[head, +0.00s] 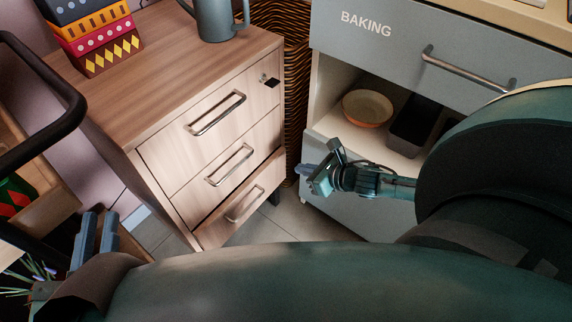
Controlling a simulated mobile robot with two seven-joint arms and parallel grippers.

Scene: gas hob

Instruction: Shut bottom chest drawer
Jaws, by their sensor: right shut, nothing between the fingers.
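The wooden chest (150,75) stands at centre left in the head view, with three drawers that have metal bar handles. Its bottom drawer (215,227) seems to stand slightly out from the front, with a dark gap above it. My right gripper (308,171) is shut and empty, to the right of the chest and apart from the bottom drawer's handle (245,204). My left gripper (98,222) is at the lower left, its two fingers apart with nothing seen between them. It is left of the chest.
A grey cabinet with a "BAKING" drawer (390,45) stands at the right; its open shelf holds a bowl (368,107) and a dark tin (412,125). A woven basket (297,95) is between cabinet and chest. A grey jug (213,20) and stacked boxes (95,35) sit on the chest.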

